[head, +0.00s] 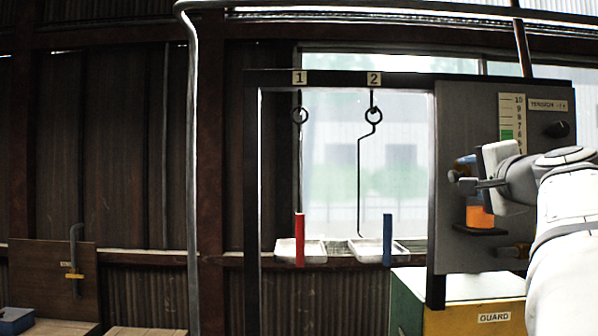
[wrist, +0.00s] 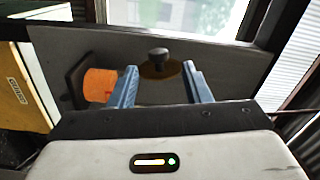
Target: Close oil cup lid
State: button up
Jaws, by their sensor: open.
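The oil cup shows as an orange cup (head: 479,214) on a dark shelf on the grey panel in the head view. In the wrist view the orange cup (wrist: 100,85) is left of the fingers. A brownish disc with a black knob (wrist: 158,55), which looks like the lid, stands raised off the cup, apart from its mouth. My gripper (wrist: 159,66) is open, with its two blue fingers on either side of the disc; I cannot tell if they touch it. In the head view my gripper (head: 466,181) is in front of the panel just above the cup and hides most of the lid.
The grey panel (head: 460,125) carries a scale, a black knob (head: 557,129) and a lower handle (head: 513,251). A yellow-green guard box (head: 460,290) stands below. Left of it, two hooks hang with white trays (head: 378,250) and red and blue bars.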

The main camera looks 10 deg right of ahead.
aim_at(456, 177)
jog(key=p+x, duration=0.2)
jog(key=x, duration=0.5)
jog(key=shift+a+f, duration=0.1)
jog(key=shift+c, duration=0.5)
jog(key=c, duration=0.8)
